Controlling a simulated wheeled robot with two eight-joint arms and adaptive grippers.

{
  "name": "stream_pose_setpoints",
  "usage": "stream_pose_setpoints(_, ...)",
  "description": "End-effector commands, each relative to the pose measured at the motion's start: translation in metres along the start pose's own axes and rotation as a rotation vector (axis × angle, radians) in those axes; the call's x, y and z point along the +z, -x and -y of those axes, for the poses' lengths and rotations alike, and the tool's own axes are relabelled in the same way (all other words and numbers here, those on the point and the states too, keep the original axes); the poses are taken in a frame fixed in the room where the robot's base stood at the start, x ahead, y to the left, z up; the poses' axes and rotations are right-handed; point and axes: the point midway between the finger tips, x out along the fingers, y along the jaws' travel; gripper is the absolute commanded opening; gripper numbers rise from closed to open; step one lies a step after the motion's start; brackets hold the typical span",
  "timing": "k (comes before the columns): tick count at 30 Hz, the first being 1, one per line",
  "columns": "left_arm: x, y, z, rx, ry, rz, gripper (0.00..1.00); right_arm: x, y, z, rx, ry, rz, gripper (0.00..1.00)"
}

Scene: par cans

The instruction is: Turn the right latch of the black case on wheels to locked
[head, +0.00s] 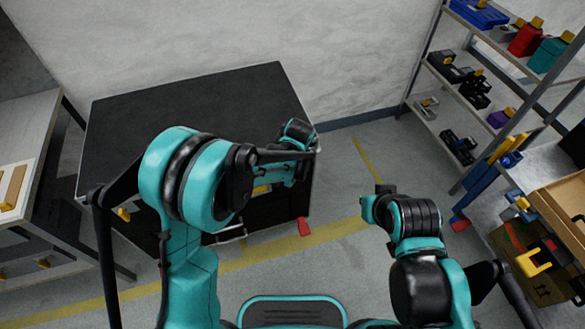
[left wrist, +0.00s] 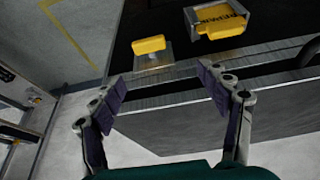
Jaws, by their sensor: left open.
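The black case (head: 180,110) stands against the wall in the head view, left of centre. My left arm reaches over it to its right front corner. In the left wrist view my left gripper (left wrist: 163,80) is open and empty, fingers spread on either side of the case's edge. A yellow latch lever (left wrist: 149,45) on a metal plate shows on the dark front face, just beyond the fingertips and apart from them. A metal-framed yellow piece with lettering (left wrist: 218,22) is farther right. My right arm is folded at the right in the head view; its fingers are not clear.
Shelves with tools (head: 465,85) stand at the right, with a cardboard box (head: 565,205) below. A light workbench (head: 25,140) is at the left. A red piece (head: 305,227) shows low at the case's right corner. Floor right of the case is clear.

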Motion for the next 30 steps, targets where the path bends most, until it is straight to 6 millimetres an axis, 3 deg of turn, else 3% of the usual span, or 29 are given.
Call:
stream_pose_setpoints(3, 0.008, -0.023, -0.016, -0.014, 0.016, 0.005, 0.76, -0.001, 0.002, 0.0, 0.0, 0.0, 0.0, 0.0)
stream_pose_setpoints(6, 0.011, -0.033, -0.021, -0.021, 0.024, 0.006, 0.76, -0.001, 0.002, 0.0, 0.0, 0.0, 0.0, 0.0)
stream_pose_setpoints(21, 0.013, -0.104, -0.02, -0.022, 0.028, 0.007, 0.76, 0.016, -0.023, 0.0, 0.0, 0.0, 0.0, 0.0)
stream_pose_setpoints(30, 0.012, -0.112, -0.02, -0.022, 0.027, 0.007, 0.76, 0.018, -0.025, 0.0, 0.0, 0.0, 0.0, 0.0)
